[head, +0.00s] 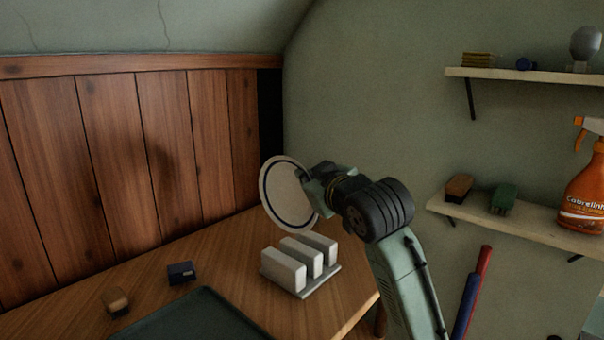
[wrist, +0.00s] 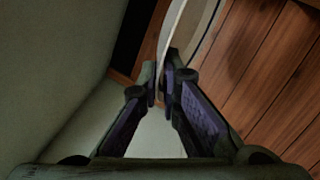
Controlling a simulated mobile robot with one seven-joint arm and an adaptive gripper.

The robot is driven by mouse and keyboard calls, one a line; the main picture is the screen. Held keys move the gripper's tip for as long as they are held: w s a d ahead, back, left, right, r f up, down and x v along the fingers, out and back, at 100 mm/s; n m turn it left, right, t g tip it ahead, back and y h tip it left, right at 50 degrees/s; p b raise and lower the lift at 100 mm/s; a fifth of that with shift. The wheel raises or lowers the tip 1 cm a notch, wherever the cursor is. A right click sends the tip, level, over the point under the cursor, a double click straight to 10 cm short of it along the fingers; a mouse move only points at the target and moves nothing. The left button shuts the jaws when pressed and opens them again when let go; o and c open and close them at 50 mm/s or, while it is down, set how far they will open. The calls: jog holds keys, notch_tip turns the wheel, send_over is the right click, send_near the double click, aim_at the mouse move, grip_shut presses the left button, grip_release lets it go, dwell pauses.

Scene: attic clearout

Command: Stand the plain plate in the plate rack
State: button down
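A pale round plate (head: 282,194) with a dark ring near its rim is held up on edge in the head view, above and behind the rack. My gripper (head: 312,188) is at its right rim. In the wrist view the plate (wrist: 176,35) shows nearly edge-on between the fingertips of my gripper (wrist: 163,88), which are closed on its rim. The plate rack (head: 318,283) stands on the wooden table, with several upright white blocks and slots between them. The slots look empty. The plate appears clear of the rack.
A dark green tray (head: 200,318) lies left of the rack. Shelves on the right wall hold a spray bottle (head: 584,190) and brushes. Wood panelling (head: 115,165) stands behind the table.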

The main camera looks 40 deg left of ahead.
jog(key=shift+d, duration=0.1)
dwell(0.3)
jog(key=shift+s+d, duration=0.1)
jog(key=shift+s, duration=0.05)
jog(key=shift+f+b, duration=3.4)
jog(key=shift+f, duration=2)
jog(key=shift+f+b, duration=0.55)
jog(key=shift+f, duration=0.35)
jog(key=c, duration=1.7)
grip_release()
jog(key=v, duration=1.2)
